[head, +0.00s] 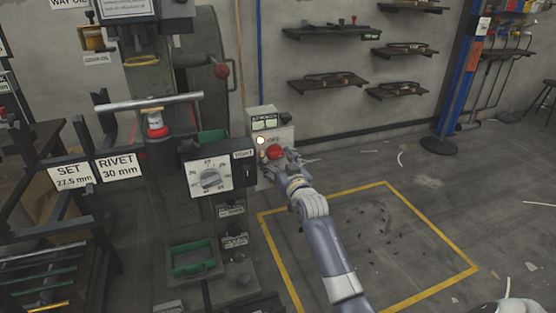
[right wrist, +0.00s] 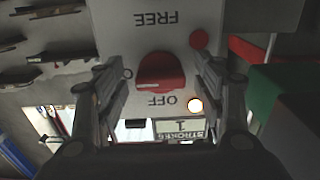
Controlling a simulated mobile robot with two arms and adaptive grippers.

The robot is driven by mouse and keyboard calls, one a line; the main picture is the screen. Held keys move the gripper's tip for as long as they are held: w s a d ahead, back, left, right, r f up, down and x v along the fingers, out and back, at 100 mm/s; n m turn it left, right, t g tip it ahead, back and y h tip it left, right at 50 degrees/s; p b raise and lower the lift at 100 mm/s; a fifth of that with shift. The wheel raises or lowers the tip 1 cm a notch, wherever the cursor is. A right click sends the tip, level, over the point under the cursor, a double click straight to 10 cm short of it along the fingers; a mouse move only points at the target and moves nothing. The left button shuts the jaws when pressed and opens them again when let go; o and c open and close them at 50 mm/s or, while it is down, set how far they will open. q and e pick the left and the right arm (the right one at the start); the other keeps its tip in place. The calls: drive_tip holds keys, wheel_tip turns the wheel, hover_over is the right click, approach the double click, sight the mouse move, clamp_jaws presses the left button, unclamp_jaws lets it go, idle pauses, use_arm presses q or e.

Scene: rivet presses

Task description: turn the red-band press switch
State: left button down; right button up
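The switch is a red knob (head: 274,151) on a grey control box (head: 258,115) beside the press. In the right wrist view the red knob (right wrist: 160,72) sits on a pale panel with upside-down FREE and OFF labels; a white mark shows on its lower edge. My right gripper (head: 284,162) is at the front of the box. In the right wrist view its two fingers (right wrist: 160,85) are spread on either side of the knob, with gaps to both sides of it. A red-and-white part (head: 156,125) shows on the press. My left gripper is not in view.
A dial box (head: 210,179) juts out left of the control box. A lit lamp (right wrist: 195,105) and a red lamp (right wrist: 199,40) are on the panel near my right finger. Wall shelves (head: 330,83) hang behind. The yellow-outlined floor area (head: 400,225) is clear apart from small debris.

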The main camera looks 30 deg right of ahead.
drive_tip(key=c, duration=0.9)
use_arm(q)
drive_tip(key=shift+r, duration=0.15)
